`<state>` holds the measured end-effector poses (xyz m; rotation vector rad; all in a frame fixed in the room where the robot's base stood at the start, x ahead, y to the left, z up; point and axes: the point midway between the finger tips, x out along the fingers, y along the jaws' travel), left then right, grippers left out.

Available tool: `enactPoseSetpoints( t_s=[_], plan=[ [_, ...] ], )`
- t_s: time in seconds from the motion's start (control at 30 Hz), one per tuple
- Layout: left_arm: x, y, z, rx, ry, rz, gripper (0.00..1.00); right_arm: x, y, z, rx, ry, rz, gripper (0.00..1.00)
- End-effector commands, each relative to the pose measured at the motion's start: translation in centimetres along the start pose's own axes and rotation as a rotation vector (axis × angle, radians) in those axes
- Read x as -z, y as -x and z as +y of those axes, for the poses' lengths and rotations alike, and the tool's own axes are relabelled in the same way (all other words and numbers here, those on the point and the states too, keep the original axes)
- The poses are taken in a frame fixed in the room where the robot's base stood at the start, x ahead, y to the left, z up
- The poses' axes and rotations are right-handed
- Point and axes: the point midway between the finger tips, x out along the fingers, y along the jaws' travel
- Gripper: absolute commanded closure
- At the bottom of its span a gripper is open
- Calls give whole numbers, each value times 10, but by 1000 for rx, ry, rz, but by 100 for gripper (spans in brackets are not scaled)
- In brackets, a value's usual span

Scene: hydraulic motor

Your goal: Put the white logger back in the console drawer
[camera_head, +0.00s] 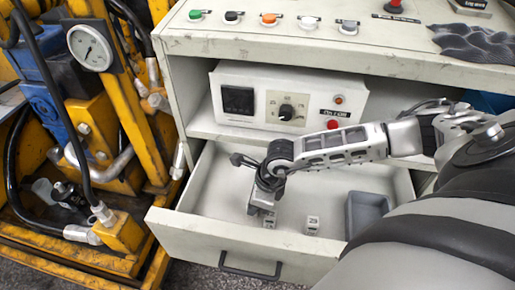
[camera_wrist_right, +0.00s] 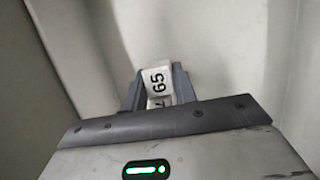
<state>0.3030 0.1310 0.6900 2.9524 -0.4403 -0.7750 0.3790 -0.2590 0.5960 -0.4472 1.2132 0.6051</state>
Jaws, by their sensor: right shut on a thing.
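My right gripper (camera_head: 266,208) reaches down into the open console drawer (camera_head: 230,243). It is shut on a small white logger, whose lower end shows under the fingers in the head view (camera_head: 270,221). In the right wrist view the logger (camera_wrist_right: 157,80) sits between the gripper's fingers (camera_wrist_right: 156,88), with black digits that look like "65" on its face. It is close to the drawer floor; I cannot tell whether it touches. My left gripper is not in view.
A second small white block (camera_head: 312,225) with dark digits stands in the drawer to the right. A grey tray (camera_head: 368,213) lies at the drawer's right side. A white control box (camera_head: 287,97) stands on the shelf above. Yellow machinery (camera_head: 110,130) is at the left.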

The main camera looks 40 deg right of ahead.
Motion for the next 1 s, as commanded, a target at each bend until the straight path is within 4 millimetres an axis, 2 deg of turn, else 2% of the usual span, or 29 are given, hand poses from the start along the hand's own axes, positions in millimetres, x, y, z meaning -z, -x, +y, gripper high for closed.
enactPoseSetpoints(
  t_s=[0.23,0.6,0.63,0.7,1.0],
  plan=[
    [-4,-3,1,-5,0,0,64,10,-32,1,-1,1,1,99],
    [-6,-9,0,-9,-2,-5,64,11,-35,0,-1,2,1,99],
    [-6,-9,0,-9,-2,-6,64,11,-34,0,-1,2,1,67],
    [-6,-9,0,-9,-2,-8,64,11,-34,0,-1,2,1,51],
    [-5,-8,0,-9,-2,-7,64,10,-32,0,-1,2,1,51]
  ],
)
